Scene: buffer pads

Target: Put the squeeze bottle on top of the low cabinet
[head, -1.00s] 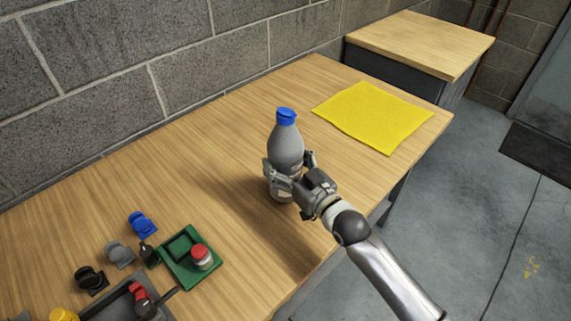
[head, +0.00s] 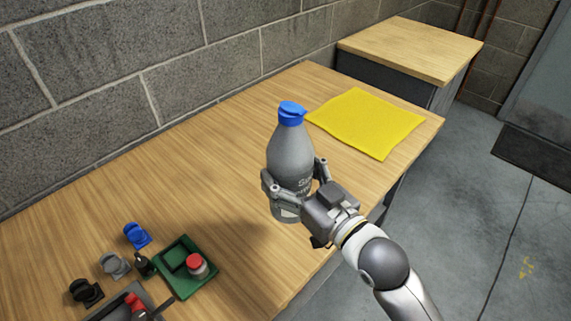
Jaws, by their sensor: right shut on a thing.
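The squeeze bottle (head: 291,150) is grey with a blue cap and stands upright in the middle of the head view. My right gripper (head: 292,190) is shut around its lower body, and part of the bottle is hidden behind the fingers. The bottle looks raised above the wooden table, with a shadow on the wood to its left. The low cabinet (head: 410,48) has a light wooden top and dark sides and stands beyond the table's far end, at the upper right. Its top is bare. My left gripper is not in view.
A yellow cloth (head: 366,122) lies on the table (head: 150,180) between the bottle and the cabinet. A green tray (head: 183,284) with a red-capped jar (head: 196,265) and several small parts sit at the lower left. A block wall runs behind; open floor lies right.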

